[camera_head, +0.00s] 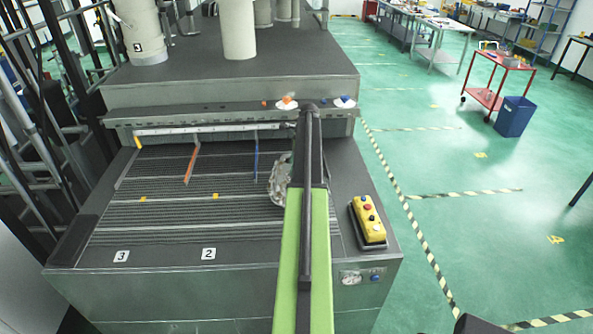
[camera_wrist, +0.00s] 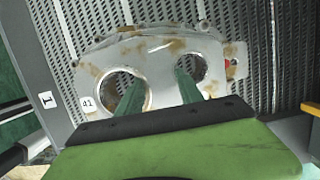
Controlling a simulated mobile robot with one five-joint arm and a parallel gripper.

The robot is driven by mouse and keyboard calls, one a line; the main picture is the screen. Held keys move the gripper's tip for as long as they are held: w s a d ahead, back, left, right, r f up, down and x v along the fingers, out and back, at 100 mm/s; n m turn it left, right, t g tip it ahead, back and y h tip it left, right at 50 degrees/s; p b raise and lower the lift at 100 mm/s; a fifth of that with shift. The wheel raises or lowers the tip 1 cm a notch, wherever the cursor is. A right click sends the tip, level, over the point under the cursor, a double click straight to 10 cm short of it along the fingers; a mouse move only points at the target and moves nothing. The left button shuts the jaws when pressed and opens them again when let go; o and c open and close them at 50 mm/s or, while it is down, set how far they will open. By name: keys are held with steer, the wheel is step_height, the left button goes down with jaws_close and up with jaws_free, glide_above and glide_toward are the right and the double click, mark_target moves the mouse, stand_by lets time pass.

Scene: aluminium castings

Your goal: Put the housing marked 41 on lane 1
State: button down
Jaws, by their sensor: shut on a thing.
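The housing marked 41 (camera_wrist: 158,62) is a grey casting with brown stains and two round holes; its white 41 tag (camera_wrist: 87,104) shows at its left end. My gripper (camera_wrist: 157,80) is shut on the web between the holes, one green finger at each hole. In the head view the housing (camera_head: 279,182) is partly hidden by my arm, right of the blue divider (camera_head: 256,160). It is over the slatted bed; I cannot tell whether it touches. A plate marked 1 (camera_wrist: 45,99) shows in the wrist view, left of the housing.
Plates marked 3 (camera_head: 121,256) and 2 (camera_head: 208,253) are on the bed's front edge. An orange divider (camera_head: 192,163) stands between those lanes, which look empty. A yellow button box (camera_head: 368,220) sits to the right. A blue bin (camera_head: 514,116) stands on the floor.

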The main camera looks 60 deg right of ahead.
steer(key=shift+s+f+b, duration=0.1)
steer(key=shift+f+b, duration=0.15)
steer(key=shift+b, duration=0.1)
steer(key=b+x, duration=0.3)
steer(key=shift+s+d+f, duration=0.15)
steer(key=shift+s+f, duration=0.1)
steer(key=shift+f, duration=0.1)
steer(key=shift+s+r, duration=0.1)
steer(key=shift+r, duration=0.1)
steer(key=shift+f, duration=0.15)
steer(key=c, duration=0.8)
jaws_free()
steer(key=shift+o, duration=0.2)
steer(key=p+v, duration=0.7)
steer(key=v, duration=0.1)
steer(key=shift+f, duration=0.1)
